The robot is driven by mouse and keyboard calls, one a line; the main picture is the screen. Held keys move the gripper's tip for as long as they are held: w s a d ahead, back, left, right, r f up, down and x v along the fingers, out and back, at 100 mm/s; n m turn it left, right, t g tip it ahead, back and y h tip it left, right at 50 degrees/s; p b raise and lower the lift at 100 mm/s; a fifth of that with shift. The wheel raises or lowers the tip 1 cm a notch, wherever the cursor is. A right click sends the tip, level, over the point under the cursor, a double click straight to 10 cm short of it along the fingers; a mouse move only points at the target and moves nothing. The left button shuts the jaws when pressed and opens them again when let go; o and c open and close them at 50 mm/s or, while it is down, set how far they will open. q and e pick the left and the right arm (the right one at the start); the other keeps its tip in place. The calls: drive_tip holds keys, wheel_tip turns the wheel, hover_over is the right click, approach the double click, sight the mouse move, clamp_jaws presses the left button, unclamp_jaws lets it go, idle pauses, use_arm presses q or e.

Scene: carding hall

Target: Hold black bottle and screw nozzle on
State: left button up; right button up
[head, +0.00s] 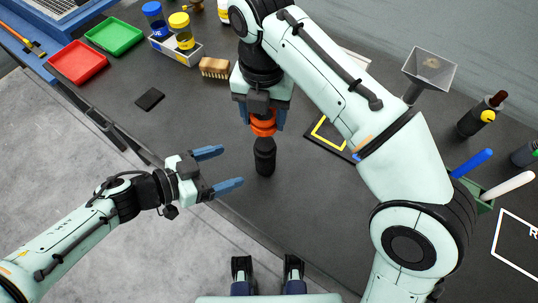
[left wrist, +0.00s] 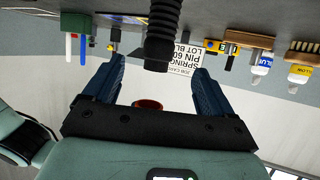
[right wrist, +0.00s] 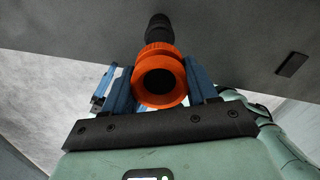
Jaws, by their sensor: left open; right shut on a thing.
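The black bottle (head: 265,160) stands upright near the front edge of the dark bench. The orange nozzle (head: 263,126) is right above the bottle, held in my right gripper (head: 262,120), which is shut on it. In the right wrist view the nozzle (right wrist: 160,75) sits between the fingers, with the bottle (right wrist: 159,28) directly beyond it. I cannot tell whether nozzle and bottle touch. My left gripper (head: 226,170) is open and empty, left of the bottle with its fingers pointing toward it. In the left wrist view the bottle (left wrist: 160,38) shows between the spread fingertips.
Red (head: 77,62) and green (head: 115,36) trays, a brush (head: 214,68) and yellow- and blue-lidded jars stand at the back left. A grey funnel (head: 430,69), a dark bottle (head: 482,115) and a pen holder (head: 482,198) stand right. A black pad (head: 150,98) lies left; bench around it is clear.

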drive_tip(key=shift+a, duration=0.1)
use_arm(q)
drive_tip(key=x, duration=1.2)
drive_tip(key=c, duration=1.5)
use_arm(e)
drive_tip(key=shift+f, duration=0.1)
hover_over(265, 143)
drive_tip(key=shift+f, duration=2.4)
drive_tip(key=shift+f, duration=0.15)
drive_tip(key=shift+f, duration=0.75)
drive_tip(key=shift+f, duration=0.55)
use_arm(q)
clamp_jaws()
